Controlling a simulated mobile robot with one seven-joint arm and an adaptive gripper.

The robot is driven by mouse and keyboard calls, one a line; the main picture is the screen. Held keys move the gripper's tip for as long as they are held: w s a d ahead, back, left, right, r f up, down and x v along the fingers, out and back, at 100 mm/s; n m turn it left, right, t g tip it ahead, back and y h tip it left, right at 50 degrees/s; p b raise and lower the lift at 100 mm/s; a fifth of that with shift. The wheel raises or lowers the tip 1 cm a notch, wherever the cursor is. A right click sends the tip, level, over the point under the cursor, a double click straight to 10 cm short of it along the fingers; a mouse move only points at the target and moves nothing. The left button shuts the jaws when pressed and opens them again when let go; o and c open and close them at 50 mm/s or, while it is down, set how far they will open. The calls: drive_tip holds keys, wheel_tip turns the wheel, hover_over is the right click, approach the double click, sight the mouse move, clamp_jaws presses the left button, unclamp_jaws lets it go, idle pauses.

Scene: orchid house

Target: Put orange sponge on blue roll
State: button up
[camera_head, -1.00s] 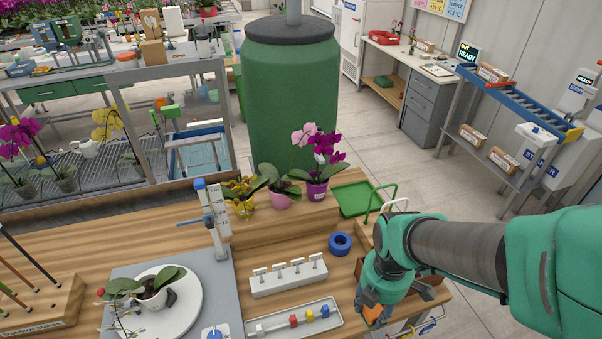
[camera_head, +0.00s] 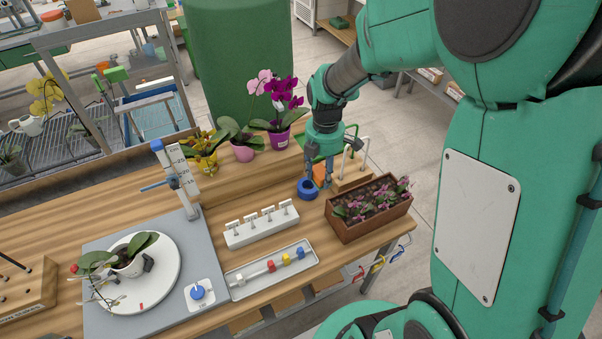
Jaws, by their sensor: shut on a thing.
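The orange sponge (camera_head: 319,173) is held between the fingers of my gripper (camera_head: 318,181), which points down and is shut on it. My gripper partly hides the sponge. The blue roll (camera_head: 307,189) lies on the wooden bench with its round hole facing up. The sponge and gripper are at the roll's back right, very close to it in the picture. I cannot tell whether they touch the roll or how high the sponge is above the bench.
A brown planter (camera_head: 368,214) with pink flowers stands right of the roll. A wooden block with white hooks (camera_head: 352,176) is beside my gripper. Potted orchids (camera_head: 278,135) stand behind. A white peg rack (camera_head: 262,228) and a grey tray (camera_head: 270,272) lie in front left.

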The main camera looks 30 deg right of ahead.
hover_over(309, 186)
wheel_tip(309, 186, down, 3)
drive_tip(key=shift+r, duration=0.2)
wheel_tip(309, 186, down, 4)
drive_tip(key=shift+w, duration=0.1)
drive_tip(key=shift+f, duration=0.5)
drive_tip(key=shift+f+b, duration=0.45)
drive_tip(key=shift+f, duration=2.65)
drive_tip(key=shift+f, duration=0.15)
drive_tip(key=shift+f+b, duration=0.3)
drive_tip(key=shift+f, duration=1.45)
drive_tip(key=shift+f, duration=0.15)
